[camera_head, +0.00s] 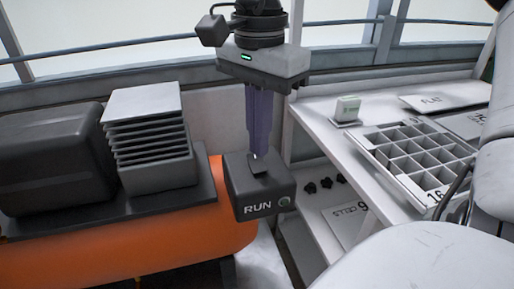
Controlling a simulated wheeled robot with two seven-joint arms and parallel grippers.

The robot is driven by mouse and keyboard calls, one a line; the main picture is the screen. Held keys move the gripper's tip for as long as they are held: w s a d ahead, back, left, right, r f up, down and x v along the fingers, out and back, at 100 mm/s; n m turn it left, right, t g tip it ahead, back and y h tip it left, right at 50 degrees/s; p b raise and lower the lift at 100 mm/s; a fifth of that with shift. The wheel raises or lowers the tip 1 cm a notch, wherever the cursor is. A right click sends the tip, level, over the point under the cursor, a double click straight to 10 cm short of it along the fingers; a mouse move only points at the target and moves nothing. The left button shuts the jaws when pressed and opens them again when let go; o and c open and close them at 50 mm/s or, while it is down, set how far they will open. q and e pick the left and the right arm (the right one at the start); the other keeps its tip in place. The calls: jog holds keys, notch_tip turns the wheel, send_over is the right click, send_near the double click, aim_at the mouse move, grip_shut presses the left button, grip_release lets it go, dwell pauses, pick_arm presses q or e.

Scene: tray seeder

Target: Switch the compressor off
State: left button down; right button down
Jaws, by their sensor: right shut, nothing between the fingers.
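The compressor is an orange tank (150,250) with a black motor housing (50,150) and a grey finned block (148,130) on top. A small dark rocker or lever (259,166) shows on the box's top. My right gripper (257,155) points down over the box with its purple fingers shut and empty. Its tips are at or just above the lever; I cannot tell whether they touch. My left gripper is not in view.
Several black knobs lie on a lower shelf (318,205). A railing runs behind.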

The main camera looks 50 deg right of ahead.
aim_at(260, 166)
jog(key=shift+r+p, duration=0.6)
jog(key=shift+r, duration=0.35)
notch_tip(260, 166, up, 2)
jog(key=shift+r+p, duration=0.2)
jog(key=shift+p, duration=0.75)
